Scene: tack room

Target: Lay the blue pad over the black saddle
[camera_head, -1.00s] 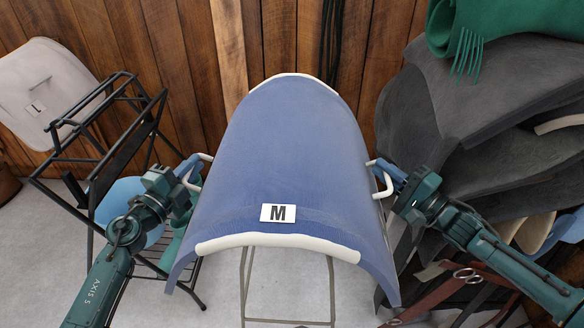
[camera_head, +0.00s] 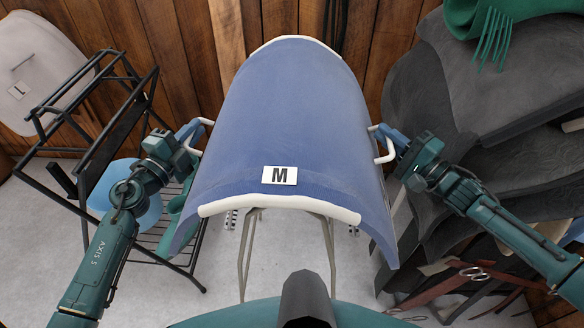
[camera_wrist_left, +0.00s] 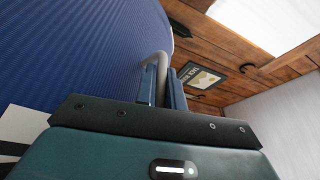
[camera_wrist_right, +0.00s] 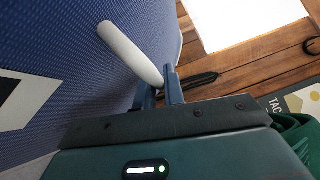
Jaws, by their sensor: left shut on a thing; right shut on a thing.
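The blue pad (camera_head: 290,110) is a curved sheet with pale rims at its near and far ends and a white "M" label (camera_head: 279,175). It arches across the middle of the head view. My left gripper (camera_head: 192,132) is shut on the white handle (camera_wrist_left: 160,62) at its left side. My right gripper (camera_head: 385,133) is shut on the white handle (camera_wrist_right: 130,52) at its right side. The pad hides what lies under it, apart from thin metal stand legs (camera_head: 328,255). I cannot tell whether the black saddle is under it or whether it touches anything there.
Dark leather pieces (camera_head: 425,105) are piled at the right, with a green fringed cloth (camera_head: 530,25) on top. A black wire rack (camera_head: 110,150) stands at the left beside a pale pad marked "L" (camera_head: 35,65). Red-brown straps (camera_head: 450,290) lie low right. A plank wall closes the back.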

